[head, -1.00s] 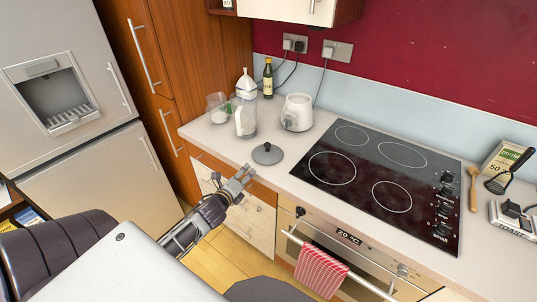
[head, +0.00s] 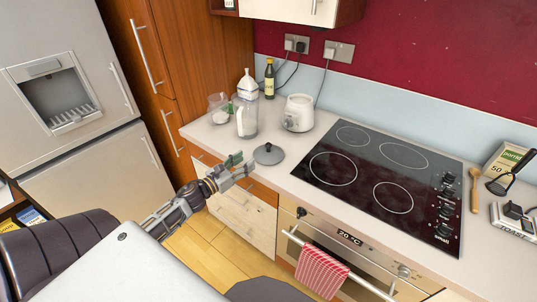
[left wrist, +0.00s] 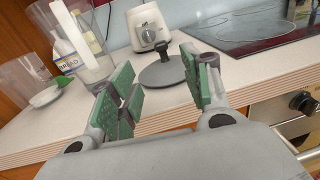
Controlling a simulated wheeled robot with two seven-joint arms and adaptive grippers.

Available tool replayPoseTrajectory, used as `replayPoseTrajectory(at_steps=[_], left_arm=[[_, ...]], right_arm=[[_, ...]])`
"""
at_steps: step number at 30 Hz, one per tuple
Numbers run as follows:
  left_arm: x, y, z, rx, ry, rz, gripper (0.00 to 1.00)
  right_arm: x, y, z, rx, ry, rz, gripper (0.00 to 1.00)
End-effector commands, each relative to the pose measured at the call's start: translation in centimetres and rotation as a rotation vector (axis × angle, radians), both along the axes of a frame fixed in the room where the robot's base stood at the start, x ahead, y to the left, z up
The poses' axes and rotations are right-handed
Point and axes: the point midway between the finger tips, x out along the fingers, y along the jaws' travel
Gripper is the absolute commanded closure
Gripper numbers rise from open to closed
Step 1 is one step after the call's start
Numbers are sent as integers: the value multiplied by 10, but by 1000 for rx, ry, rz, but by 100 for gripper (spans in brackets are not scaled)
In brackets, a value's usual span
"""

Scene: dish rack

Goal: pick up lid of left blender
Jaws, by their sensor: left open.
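A round grey lid (head: 269,154) with a dark knob lies flat on the counter near its front edge. In the left wrist view the lid (left wrist: 163,73) shows beyond and between my fingers, with its knob upright. My left gripper (head: 240,166) is open and empty, just in front of the counter edge and left of the lid, not touching it. Its green finger pads (left wrist: 160,92) show in the left wrist view. A white blender base (head: 298,113) stands behind the lid, and a clear jug (head: 245,118) stands to its left. My right gripper is not in view.
A clear container (head: 218,108), a white bottle (head: 247,84) and a dark green bottle (head: 269,78) stand at the back left of the counter. The black hob (head: 380,178) lies to the right. The counter around the lid is clear.

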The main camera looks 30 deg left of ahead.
Motion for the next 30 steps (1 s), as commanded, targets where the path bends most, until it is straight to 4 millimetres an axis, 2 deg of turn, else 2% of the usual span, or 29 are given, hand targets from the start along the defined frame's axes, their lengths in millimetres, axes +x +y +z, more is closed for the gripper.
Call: replayPoseTrajectory(at_steps=[11, 30], left_arm=[[4, -1, 0, -4, 1, 2, 52], [47, -8, 1, -5, 0, 2, 52]], right_arm=[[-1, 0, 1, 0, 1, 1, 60], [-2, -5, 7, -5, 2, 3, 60]])
